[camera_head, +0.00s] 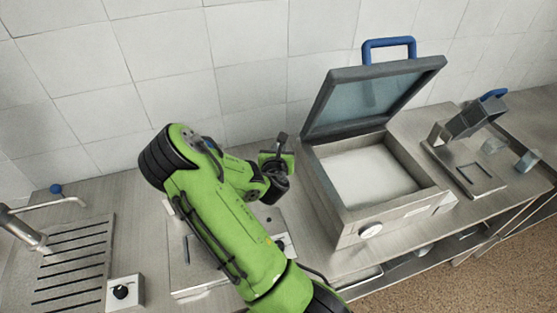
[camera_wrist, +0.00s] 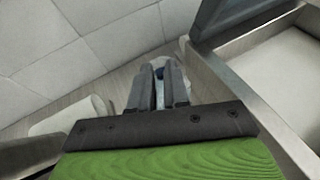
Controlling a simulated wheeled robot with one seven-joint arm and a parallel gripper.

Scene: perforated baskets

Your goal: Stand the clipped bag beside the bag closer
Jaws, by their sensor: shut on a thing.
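My gripper (camera_wrist: 160,82) is shut on a pale, partly see-through thing (camera_wrist: 158,98) with a dark blue spot (camera_wrist: 160,72) near its top; it looks like the clipped bag, mostly hidden by the fingers. In the head view my gripper (camera_head: 281,140) is over the counter, left of the open-lidded machine, and the held thing cannot be made out. Which machine is the bag closer is unclear. The open-lidded machine (camera_head: 345,218) has a blue lid handle and a pale inside. Another device (camera_head: 470,122) with a blue handle stands farther right.
A slatted drain area (camera_head: 75,262), a tap (camera_head: 25,232) and a small box with a black knob (camera_head: 122,292) are at left. A flat metal unit (camera_head: 190,280) lies partly under my arm. A rounded pale thing (camera_wrist: 75,114) is left in the wrist view. The tiled wall closes the back.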

